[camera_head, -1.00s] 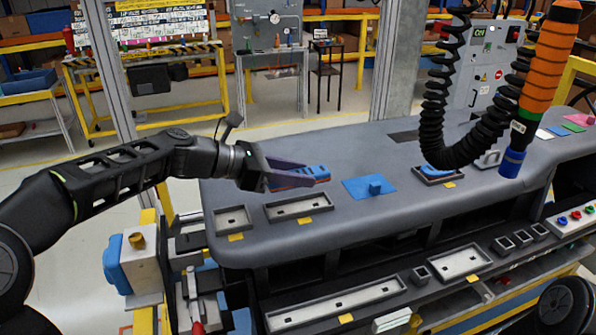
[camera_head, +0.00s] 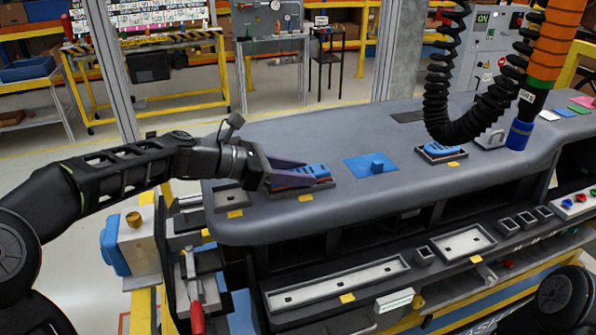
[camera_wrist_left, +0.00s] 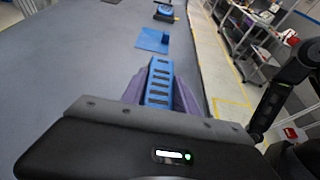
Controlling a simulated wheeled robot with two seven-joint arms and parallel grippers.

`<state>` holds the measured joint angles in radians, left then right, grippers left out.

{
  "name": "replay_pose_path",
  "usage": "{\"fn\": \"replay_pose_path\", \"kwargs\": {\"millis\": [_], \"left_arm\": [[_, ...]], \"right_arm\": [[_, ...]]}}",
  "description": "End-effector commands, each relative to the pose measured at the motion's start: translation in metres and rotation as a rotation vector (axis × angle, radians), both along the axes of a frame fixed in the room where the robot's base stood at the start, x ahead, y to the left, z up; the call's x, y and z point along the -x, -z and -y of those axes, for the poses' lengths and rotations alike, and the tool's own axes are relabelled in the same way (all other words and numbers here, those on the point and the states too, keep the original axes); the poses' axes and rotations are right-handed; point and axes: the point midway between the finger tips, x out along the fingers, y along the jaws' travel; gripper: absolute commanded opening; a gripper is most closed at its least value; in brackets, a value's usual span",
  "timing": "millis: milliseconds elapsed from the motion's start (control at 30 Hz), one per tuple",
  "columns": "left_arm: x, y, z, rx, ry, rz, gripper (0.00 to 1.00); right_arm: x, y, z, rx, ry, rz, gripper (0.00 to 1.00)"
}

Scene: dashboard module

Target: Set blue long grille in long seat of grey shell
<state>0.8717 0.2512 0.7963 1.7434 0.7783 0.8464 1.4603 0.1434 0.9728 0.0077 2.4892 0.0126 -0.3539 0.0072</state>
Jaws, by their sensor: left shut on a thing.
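The blue long grille (camera_head: 312,171) is a narrow slotted bar. My left gripper (camera_head: 300,176) is shut on it, with a purple finger along each side. In the left wrist view the grille (camera_wrist_left: 159,85) shows between the fingers, its dark slots facing up. The grey shell (camera_head: 300,130) is the long rounded dashboard body. Its long seat (camera_head: 324,186), a shallow framed recess, lies directly under the grille and is mostly covered by the gripper and grille. I cannot tell whether the grille touches the seat. My right gripper is not in view.
A smaller empty seat (camera_head: 231,197) is left of the long seat. A blue plate with a knob (camera_head: 371,165) lies to the right, and a blue part sits in a seat (camera_head: 440,151) farther right. A coiled black cable (camera_head: 440,95) hangs over the shell.

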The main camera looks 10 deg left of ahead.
Motion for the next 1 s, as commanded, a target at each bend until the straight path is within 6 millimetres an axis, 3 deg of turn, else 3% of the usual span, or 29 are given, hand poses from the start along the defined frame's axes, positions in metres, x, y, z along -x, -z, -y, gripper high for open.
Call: {"fn": "replay_pose_path", "kwargs": {"millis": [233,267,533,1000], "left_arm": [[0.0017,0.0051,-0.0001,-0.004,0.004,-0.006,0.0],[0.0017,0.0053,-0.0002,-0.005,0.004,-0.007,0.38],[0.0028,0.0071,0.0002,-0.006,0.007,-0.009,0.6],[0.0049,0.0069,-0.0029,-0.006,0.008,-0.011,0.61]], "right_arm": [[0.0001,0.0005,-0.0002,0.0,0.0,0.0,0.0],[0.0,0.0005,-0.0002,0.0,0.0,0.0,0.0],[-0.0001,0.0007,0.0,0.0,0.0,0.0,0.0],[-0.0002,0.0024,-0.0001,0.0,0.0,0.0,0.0]]}}
